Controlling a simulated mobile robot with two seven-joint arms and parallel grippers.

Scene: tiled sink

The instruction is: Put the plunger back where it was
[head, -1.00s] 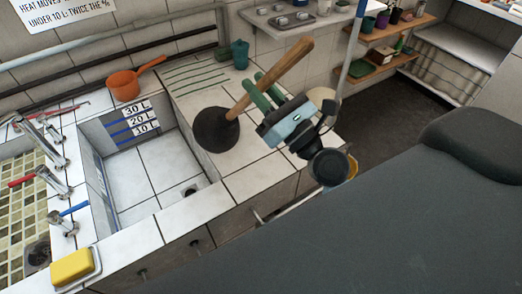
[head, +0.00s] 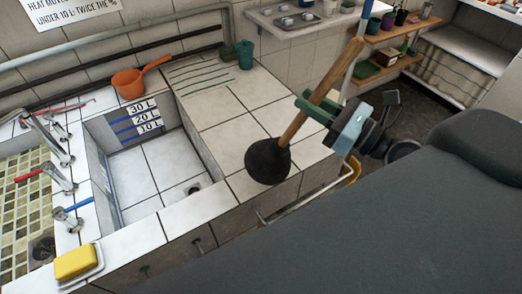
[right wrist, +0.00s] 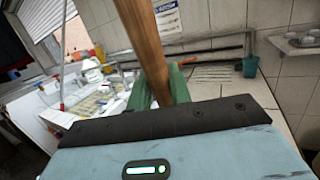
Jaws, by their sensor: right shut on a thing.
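The plunger has a wooden handle (head: 324,88) and a black rubber cup (head: 268,161). In the head view it is tilted, handle up to the right, with the cup low over the front edge of the tiled counter (head: 232,107). I cannot tell whether the cup touches the counter. My right gripper (head: 314,108) is shut on the handle around its middle. The handle (right wrist: 146,50) also shows between the green fingers in the right wrist view. My left gripper is not in view.
The sink basin (head: 150,175) lies left of the plunger. An orange pot (head: 128,84) and a teal cup (head: 245,54) stand at the back. A yellow sponge (head: 75,262) lies front left. Wall shelves (head: 385,67) are at the back right. The counter's middle is clear.

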